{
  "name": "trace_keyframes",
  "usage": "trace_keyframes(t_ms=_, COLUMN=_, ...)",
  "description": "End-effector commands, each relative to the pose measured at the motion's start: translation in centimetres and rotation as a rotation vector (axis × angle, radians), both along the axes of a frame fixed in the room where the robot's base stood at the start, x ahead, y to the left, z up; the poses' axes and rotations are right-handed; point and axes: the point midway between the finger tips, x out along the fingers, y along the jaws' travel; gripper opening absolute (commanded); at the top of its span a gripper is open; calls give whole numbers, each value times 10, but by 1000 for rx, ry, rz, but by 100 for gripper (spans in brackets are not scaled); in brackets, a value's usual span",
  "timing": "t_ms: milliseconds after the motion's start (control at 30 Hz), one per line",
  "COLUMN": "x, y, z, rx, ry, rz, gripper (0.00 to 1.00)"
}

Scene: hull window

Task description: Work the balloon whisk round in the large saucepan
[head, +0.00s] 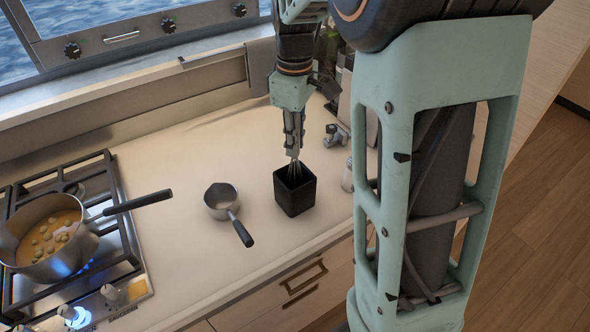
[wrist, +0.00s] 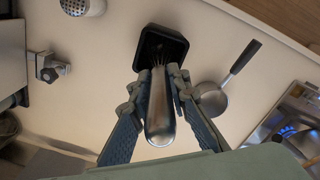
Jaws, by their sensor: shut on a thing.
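The balloon whisk stands upright with its wires in a black square holder (head: 296,191) on the counter. In the wrist view the whisk's metal handle (wrist: 160,108) lies between the two fingers, and the holder (wrist: 160,46) is just beyond it. My gripper (head: 293,148) is shut on the handle from above, with the whisk wires (head: 294,169) showing below the fingertips. The large saucepan (head: 45,235) sits on the hob at the left, over a lit blue flame. It holds orange liquid with pale lumps, and its black handle points right towards the counter.
A small saucepan (head: 221,200) with a black handle stands on the counter between the hob (head: 112,222) and the holder. A shaker (head: 347,176) and a metal clamp-like fitting (head: 336,136) are right of the holder. The counter (head: 180,160) behind the small saucepan is clear.

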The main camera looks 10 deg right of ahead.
Motion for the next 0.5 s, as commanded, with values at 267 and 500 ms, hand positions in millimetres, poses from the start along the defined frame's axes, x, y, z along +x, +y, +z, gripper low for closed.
trace_keyframes(t_ms=267, x=0, y=0, z=0, rx=0, ry=0, rz=0, gripper=0)
trace_keyframes(t_ms=500, x=1, y=0, z=19, rx=0, ry=-3, rz=0, gripper=0)
